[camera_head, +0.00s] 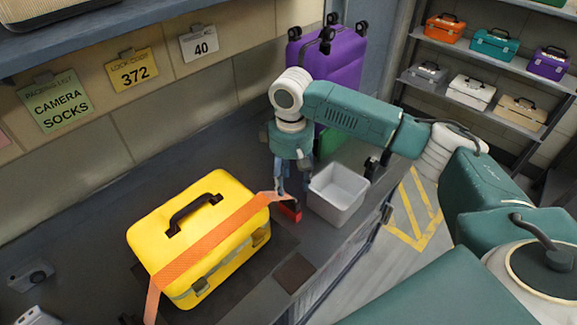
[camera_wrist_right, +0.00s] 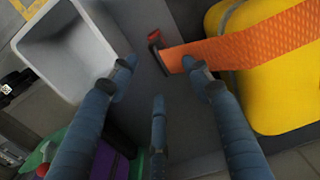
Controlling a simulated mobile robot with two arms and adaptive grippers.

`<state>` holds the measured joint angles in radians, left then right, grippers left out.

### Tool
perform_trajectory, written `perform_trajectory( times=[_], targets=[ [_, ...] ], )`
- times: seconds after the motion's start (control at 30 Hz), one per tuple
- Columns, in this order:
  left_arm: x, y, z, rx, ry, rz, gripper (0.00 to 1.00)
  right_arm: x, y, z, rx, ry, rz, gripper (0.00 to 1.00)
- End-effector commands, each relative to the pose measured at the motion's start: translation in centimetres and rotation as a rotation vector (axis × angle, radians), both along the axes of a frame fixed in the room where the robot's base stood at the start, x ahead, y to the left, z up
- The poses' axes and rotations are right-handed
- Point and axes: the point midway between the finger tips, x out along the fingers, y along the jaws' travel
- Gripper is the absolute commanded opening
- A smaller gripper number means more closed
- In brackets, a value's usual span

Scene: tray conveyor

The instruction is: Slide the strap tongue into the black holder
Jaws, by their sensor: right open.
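The orange strap (camera_head: 215,237) lies across the yellow case (camera_head: 165,215) and runs off its right side toward my right gripper (camera_head: 284,187). The strap (camera_wrist_right: 255,42) also shows in the right wrist view, where its end lies close to a small black and red holder (camera_wrist_right: 155,40). The holder (camera_head: 291,211) stands on the counter just right of the case. I cannot tell whether the tongue is in it. My right gripper (camera_wrist_right: 158,70) is open above the strap end, one fingertip close to the strap. My left gripper is out of view.
A white bin (camera_head: 338,194) stands right beside the holder. A purple suitcase (camera_head: 345,60) stands behind my right arm. A dark square patch (camera_head: 295,273) lies on the counter in front. Signs hang on the back wall, and shelves (camera_head: 470,60) of small cases stand far right.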

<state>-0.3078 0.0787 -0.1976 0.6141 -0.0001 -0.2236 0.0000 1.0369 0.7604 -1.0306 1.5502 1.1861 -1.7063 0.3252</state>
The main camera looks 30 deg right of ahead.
Motion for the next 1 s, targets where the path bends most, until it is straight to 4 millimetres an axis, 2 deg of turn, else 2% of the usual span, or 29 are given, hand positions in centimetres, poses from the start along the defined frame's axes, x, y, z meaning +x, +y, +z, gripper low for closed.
perform_trajectory(
  times=[0.1, 0.17, 0.27, 0.4, 0.53, 0.77, 0.83, 1.0],
  targets=[
    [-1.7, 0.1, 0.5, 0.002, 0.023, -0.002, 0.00, -0.1, 0.0, -2.2, 0.000, 0.003, 0.000, 0.49],
    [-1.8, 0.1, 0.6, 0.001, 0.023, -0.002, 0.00, -0.1, 0.0, -3.2, -0.001, 0.003, 0.000, 0.49],
    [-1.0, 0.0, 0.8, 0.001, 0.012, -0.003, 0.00, -0.1, 0.0, -4.7, 0.000, 0.002, 0.002, 0.49],
    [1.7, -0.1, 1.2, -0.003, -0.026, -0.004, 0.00, 0.0, 0.1, -6.1, 0.000, 0.001, 0.002, 0.49],
    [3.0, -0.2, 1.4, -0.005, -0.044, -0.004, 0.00, 0.0, 0.0, -6.7, 0.000, -0.001, 0.002, 0.49],
    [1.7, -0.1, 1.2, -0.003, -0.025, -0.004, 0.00, 0.0, 0.0, -6.8, 0.000, -0.001, 0.002, 0.49],
    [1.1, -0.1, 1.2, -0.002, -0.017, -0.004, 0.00, 0.0, 0.0, -6.8, 0.000, -0.001, 0.002, 0.41],
    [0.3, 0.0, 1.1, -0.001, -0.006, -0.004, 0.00, 0.0, 0.0, -6.8, 0.000, -0.001, 0.002, 0.07]
  ],
)
